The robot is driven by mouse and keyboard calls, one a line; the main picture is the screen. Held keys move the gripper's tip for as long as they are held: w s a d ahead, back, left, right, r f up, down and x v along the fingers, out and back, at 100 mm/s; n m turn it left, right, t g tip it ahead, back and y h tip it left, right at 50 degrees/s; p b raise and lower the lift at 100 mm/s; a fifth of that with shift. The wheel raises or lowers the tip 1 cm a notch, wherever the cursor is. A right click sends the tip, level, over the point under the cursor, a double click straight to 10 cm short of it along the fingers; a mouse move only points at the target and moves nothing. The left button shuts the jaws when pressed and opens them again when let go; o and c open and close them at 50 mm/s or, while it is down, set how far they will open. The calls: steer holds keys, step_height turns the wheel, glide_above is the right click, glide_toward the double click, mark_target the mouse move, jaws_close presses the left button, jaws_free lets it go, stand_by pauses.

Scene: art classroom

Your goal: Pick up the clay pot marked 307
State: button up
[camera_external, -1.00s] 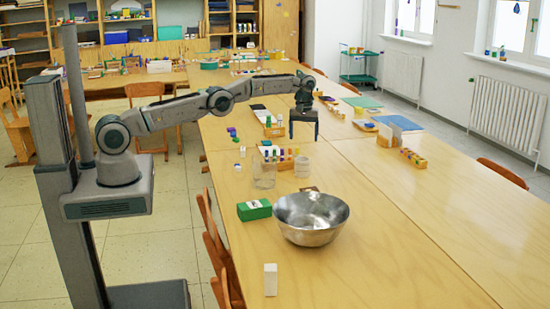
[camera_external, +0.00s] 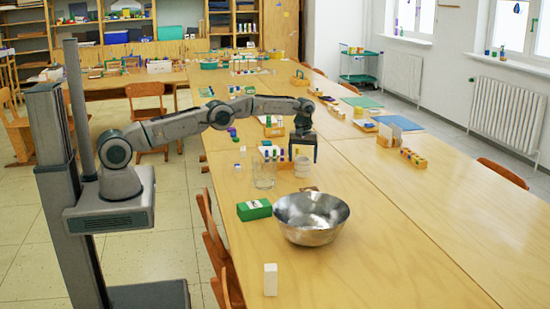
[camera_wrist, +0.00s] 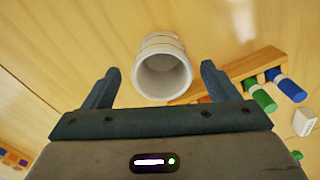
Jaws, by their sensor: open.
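A whitish-grey clay pot (camera_external: 303,170) stands on the long wooden table, just under my gripper in the external view. In the wrist view the pot (camera_wrist: 163,72) shows its round open mouth and banded side. No number can be read on it. My gripper (camera_external: 303,159) points down over the pot, with its fingers apart. In the wrist view the fingertips of my gripper (camera_wrist: 160,69) appear to the left and right of the pot, with a gap on each side. Nothing is held.
A wooden holder (camera_wrist: 255,62) with coloured cylinders lies close to the right finger. A clear glass jar (camera_external: 264,175) stands left of the pot. A steel bowl (camera_external: 311,218), a green box (camera_external: 254,210) and a white block (camera_external: 270,279) are nearer. The right table half is largely clear.

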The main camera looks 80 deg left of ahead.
mark_target(302, 166)
step_height(302, 166, down, 5)
steer(key=shift+s+r+p, duration=0.1)
steer(key=shift+r+p, duration=0.05)
steer(key=shift+p, duration=0.15)
steer(key=c, duration=1.1)
steer(key=shift+r, duration=0.1)
